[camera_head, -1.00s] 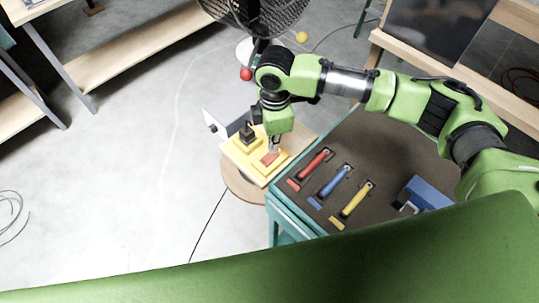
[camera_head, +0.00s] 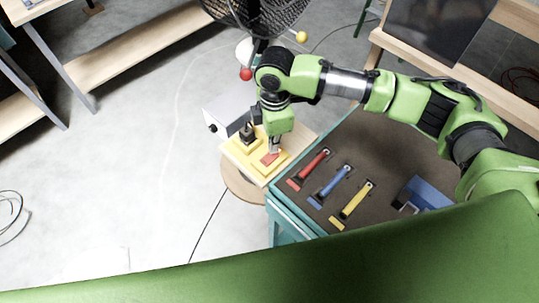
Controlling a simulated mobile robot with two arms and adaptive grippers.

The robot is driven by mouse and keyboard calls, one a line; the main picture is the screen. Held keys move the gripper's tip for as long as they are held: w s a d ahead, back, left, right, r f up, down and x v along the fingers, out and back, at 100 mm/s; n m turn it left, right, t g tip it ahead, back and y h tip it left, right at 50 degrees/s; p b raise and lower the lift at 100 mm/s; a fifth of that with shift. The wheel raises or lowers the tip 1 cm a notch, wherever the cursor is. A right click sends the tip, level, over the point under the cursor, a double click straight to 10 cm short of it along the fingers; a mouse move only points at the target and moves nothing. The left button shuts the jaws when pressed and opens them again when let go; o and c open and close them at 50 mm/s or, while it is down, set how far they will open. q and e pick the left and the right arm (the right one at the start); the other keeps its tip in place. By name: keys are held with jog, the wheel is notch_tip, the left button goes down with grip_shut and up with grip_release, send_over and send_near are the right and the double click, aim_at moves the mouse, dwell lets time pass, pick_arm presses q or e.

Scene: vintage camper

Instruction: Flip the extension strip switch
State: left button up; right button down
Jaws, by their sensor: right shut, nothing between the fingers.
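The extension strip (camera_head: 246,160) is a yellow block on a round wooden stool. A red switch (camera_head: 269,159) sits at its right end, and a black plug (camera_head: 247,134) stands at its far left part. My right gripper (camera_head: 273,151) points down with its fingertips at the red switch; it is shut with nothing held. I cannot tell whether the fingertips touch the switch, as they hide part of it. My left gripper is not in view.
A teal cart (camera_head: 345,135) with a dark top stands right of the stool (camera_head: 240,187), holding red, blue and yellow-handled tools and a blue object (camera_head: 428,192).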

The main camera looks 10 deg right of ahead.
jog(key=shift+f, duration=1)
dwell(0.3)
notch_tip(320, 180, up, 7)
jog(key=p, duration=0.7)
jog(key=shift+r+p, duration=0.1)
jog(key=shift+p, duration=0.25)
jog(key=shift+a, duration=0.1)
dwell(0.4)
